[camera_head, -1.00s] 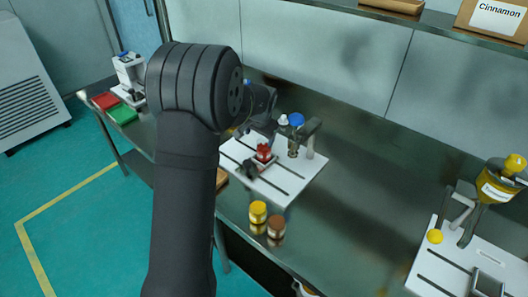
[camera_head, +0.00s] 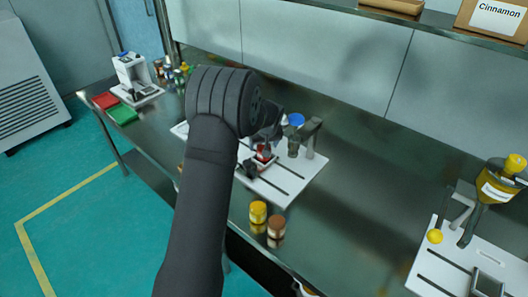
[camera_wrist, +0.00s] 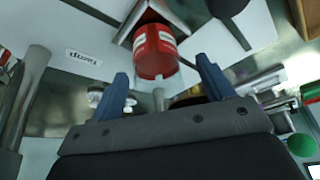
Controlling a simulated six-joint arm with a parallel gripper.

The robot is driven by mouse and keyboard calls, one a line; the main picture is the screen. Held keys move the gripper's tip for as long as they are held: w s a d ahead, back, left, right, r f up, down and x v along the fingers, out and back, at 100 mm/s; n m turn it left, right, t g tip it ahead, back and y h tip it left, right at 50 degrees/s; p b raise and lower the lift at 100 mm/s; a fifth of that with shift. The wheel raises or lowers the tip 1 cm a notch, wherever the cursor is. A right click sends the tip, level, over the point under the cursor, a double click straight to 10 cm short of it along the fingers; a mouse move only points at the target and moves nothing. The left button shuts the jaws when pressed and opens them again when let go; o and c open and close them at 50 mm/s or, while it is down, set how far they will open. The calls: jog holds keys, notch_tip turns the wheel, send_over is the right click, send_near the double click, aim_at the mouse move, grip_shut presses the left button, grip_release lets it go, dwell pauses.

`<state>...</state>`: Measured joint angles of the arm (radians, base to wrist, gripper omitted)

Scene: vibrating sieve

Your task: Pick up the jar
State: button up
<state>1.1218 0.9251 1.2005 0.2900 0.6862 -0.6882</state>
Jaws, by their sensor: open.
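A red jar (camera_wrist: 154,52) with a pale label band shows in the wrist view, near the top middle. It sits by a small metal holder (camera_wrist: 176,12) on a white board. My gripper (camera_wrist: 162,78) is open, its two blue fingers apart, with the jar beyond and between the tips; I cannot tell whether they touch it. In the head view the red jar (camera_head: 264,153) is partly hidden by my wrist and gripper. A yellow jar (camera_head: 258,212) and a brown jar (camera_head: 276,227) stand near the table's front edge.
The white board (camera_head: 292,180) carries a metal stand (camera_head: 312,132) and a blue-topped item (camera_head: 296,119). A second sieve station with a yellow bottle (camera_head: 496,187) is at the right. A microscope (camera_head: 132,72) and red and green trays are at the left. The table's middle right is clear.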

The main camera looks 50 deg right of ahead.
jog(key=x, duration=0.4)
jog(key=shift+s+d+f, duration=0.1)
jog(key=shift+s+d, duration=0.05)
jog(key=shift+d, duration=0.05)
jog(key=c, duration=1.1)
jog(key=shift+c, duration=0.2)
